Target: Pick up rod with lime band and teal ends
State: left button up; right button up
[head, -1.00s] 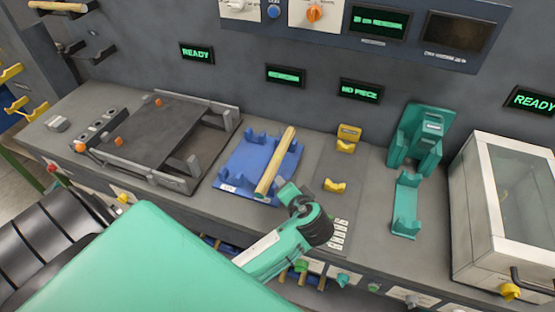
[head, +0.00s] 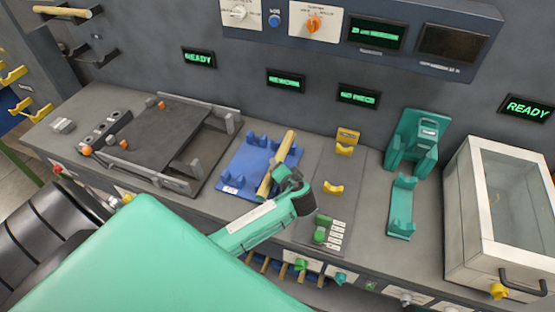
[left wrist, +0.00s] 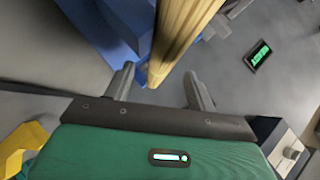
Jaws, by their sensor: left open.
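A plain pale wooden rod (head: 285,150) lies slanting across the blue cradle (head: 232,182) on the bench. No lime band or teal ends show on the part I can see. My left gripper (head: 276,180) is at the rod's near part and hides some of it. In the left wrist view, the rod (left wrist: 183,30) comes down between the two open fingers (left wrist: 160,88), nearer the left finger. The blue cradle shows behind it at upper left. My right gripper is not in view.
A dark tray fixture (head: 150,135) stands left of the cradle. Yellow supports (head: 333,188), a teal stand (head: 401,205) and a white glass-topped box (head: 480,225) are to the right. Several rods (head: 265,266) hang below the bench front. Lit displays line the back wall.

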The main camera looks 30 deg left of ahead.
pick_arm(q)
jog(key=shift+p+x, duration=0.3)
jog(key=shift+x, duration=1.1)
grip_shut()
jog(key=shift+r, duration=0.15)
